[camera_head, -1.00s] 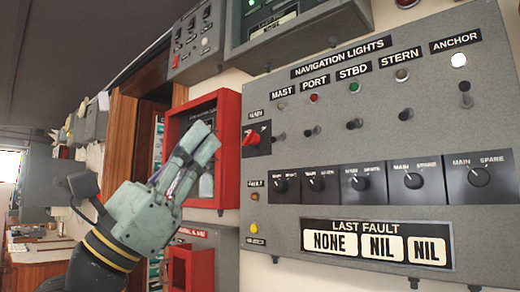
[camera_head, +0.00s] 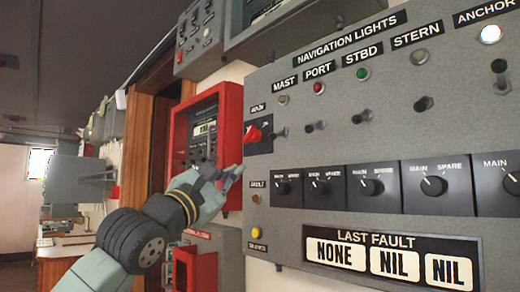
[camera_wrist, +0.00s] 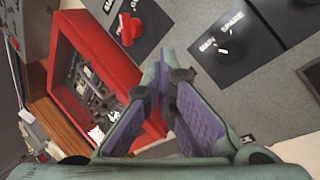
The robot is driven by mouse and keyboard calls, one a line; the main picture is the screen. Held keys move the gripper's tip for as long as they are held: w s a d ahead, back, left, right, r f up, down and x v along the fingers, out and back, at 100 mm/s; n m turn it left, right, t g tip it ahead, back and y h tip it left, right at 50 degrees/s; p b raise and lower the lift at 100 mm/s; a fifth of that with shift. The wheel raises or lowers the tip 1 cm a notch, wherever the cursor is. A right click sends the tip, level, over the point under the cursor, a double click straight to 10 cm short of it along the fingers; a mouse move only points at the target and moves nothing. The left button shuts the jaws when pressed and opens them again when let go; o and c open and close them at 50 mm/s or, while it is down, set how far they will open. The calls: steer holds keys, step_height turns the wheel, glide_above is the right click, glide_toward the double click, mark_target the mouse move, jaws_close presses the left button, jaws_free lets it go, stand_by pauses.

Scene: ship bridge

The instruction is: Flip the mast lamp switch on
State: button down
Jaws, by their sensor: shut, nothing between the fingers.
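The mast lamp switch (camera_head: 282,131) is a small dark toggle on the grey navigation lights panel (camera_head: 440,130), below the MAST label (camera_head: 285,85). The small round mast lamp (camera_head: 283,100) above it looks unlit. My gripper (camera_head: 238,172) is shut and empty, to the left of and below the switch in the head view, by the panel's left edge. I cannot tell whether it touches the panel. In the wrist view the fingers (camera_wrist: 162,78) come together before the panel, with a MAIN/SPARE knob (camera_wrist: 222,53) to their right. I cannot make out the mast toggle there.
A red rotary switch (camera_head: 253,133) is just left of the mast toggle. A red-framed box (camera_head: 176,140) is on the wall behind my gripper. The port toggle (camera_head: 315,126) and starboard toggle (camera_head: 362,117) are to the right. The anchor lamp (camera_head: 490,35) is bright white.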

mark_target(279, 135)
steer(key=p+x, duration=0.2)
steer(key=x, duration=0.3)
steer(key=p+x, duration=0.3)
steer(key=x, duration=0.2)
steer(key=shift+w+d+r, duration=0.1)
steer(key=shift+r, duration=0.2)
steer(key=s, duration=0.2)
steer(key=s+d+r+p, duration=0.1)
steer(key=shift+s+d+r, duration=0.1)
steer(key=shift+s, duration=0.15)
